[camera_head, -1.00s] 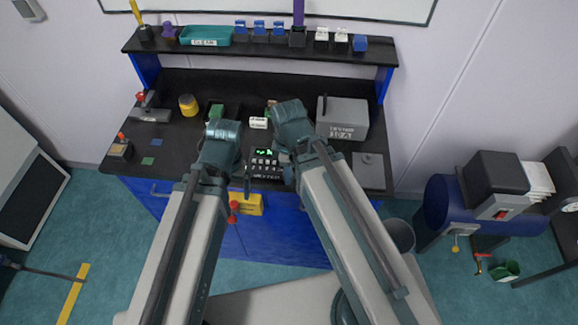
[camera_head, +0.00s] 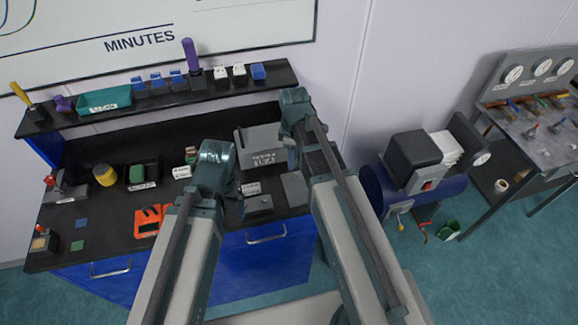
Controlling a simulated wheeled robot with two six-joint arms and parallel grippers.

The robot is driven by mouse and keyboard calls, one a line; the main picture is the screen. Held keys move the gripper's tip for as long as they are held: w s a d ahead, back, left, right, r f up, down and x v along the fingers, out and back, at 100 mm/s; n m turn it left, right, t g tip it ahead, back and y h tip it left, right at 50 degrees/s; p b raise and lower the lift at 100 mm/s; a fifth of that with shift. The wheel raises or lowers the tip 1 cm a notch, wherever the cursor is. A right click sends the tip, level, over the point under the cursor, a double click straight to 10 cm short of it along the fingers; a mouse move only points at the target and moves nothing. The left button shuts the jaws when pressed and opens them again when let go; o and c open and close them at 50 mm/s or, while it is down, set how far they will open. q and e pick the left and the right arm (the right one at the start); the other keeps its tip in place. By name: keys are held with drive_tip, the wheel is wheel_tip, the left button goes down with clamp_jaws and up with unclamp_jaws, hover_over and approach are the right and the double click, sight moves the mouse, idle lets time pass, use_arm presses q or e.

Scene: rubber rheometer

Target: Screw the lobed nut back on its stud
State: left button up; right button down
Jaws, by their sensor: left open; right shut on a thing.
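I cannot make out the lobed nut or its stud; both are hidden or too small to tell. My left gripper (camera_head: 238,188) is open over the front of the black bench, left of a small grey box (camera_head: 258,205). Its fingers are mostly hidden by its wrist. My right gripper (camera_head: 296,112) is further back, at the right end of the grey labelled tester box (camera_head: 258,143). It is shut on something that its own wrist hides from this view.
A shelf (camera_head: 215,88) runs behind. A blue tank (camera_head: 375,188) stands right, with floor between.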

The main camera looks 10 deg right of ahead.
sight(296, 173)
drive_tip(key=shift+w+d+r, duration=0.1)
drive_tip(key=shift+w+d, duration=0.05)
drive_tip(key=shift+d, duration=0.55)
use_arm(q)
drive_tip(key=shift+w+d, duration=0.1)
drive_tip(key=shift+d, duration=0.25)
drive_tip(key=shift+f+b, duration=2.15)
drive_tip(key=shift+b, duration=0.05)
use_arm(e)
drive_tip(key=shift+f, duration=2.25)
use_arm(q)
drive_tip(key=shift+f, duration=0.25)
use_arm(e)
drive_tip(key=shift+f, duration=0.2)
drive_tip(key=shift+f+b, duration=1.1)
drive_tip(key=shift+b, duration=0.25)
use_arm(q)
wheel_tip(296, 173, down, 2)
use_arm(e)
drive_tip(key=shift+c, duration=1.9)
unclamp_jaws()
drive_tip(key=shift+r, duration=0.1)
